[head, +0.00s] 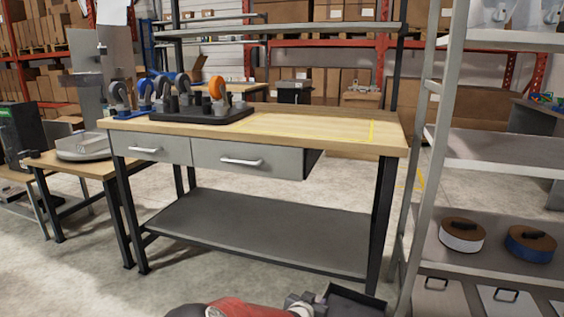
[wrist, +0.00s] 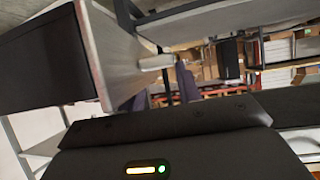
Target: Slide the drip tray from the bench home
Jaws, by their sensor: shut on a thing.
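My gripper (wrist: 165,88) is shut on that handle. The bench (head: 385,143) has a wooden top, two grey drawers and a lower shelf.
A yellow outlined area (head: 310,125) on the bench top is bare. A black rack (head: 195,117) with wheel-like parts stands to its left. A shelf unit with spools (head: 462,235) stands close on the right. A small table (head: 85,166) is at left.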

